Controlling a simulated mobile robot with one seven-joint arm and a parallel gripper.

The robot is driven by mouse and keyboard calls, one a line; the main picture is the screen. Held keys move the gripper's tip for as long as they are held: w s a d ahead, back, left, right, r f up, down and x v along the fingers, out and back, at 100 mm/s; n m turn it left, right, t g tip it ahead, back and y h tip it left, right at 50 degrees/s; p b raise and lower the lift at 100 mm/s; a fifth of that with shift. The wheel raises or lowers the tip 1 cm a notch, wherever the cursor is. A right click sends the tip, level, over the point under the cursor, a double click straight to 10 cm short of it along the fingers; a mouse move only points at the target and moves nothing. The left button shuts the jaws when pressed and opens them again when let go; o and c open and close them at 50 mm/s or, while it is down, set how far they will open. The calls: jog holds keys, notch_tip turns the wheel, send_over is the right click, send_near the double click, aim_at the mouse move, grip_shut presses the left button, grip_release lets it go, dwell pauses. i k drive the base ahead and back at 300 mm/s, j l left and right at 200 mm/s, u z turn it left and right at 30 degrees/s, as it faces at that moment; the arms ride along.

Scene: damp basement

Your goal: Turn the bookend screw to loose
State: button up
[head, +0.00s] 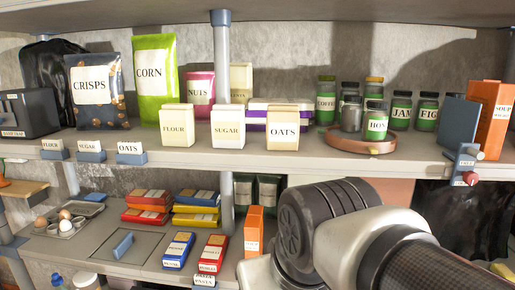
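The bookend (457,124) is a blue-grey upright plate near the right end of the upper shelf, beside an orange soup box. Below it, a grey-blue clamp (464,158) sits at the shelf's front edge with a small label that I cannot read for sure. A small red knob (471,178), which appears to be the screw, shows low on the clamp's front. How far the screw is turned cannot be told. My arm fills the lower right, below and left of the clamp. My gripper's fingers are not visible.
Jars stand on a round brown tray (361,145) left of the bookend. The orange soup box (488,118) stands right of it. The upper shelf edge (250,160) runs across the view. Boxes and an egg tray (66,228) lie on the lower shelf. A dark sheet (465,215) hangs below the clamp.

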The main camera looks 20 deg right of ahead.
aim_at(471, 178)
jog(key=z, duration=1.9)
jog(key=k+z, duration=0.1)
jog(key=k+j, duration=0.05)
jog(key=k, duration=0.05)
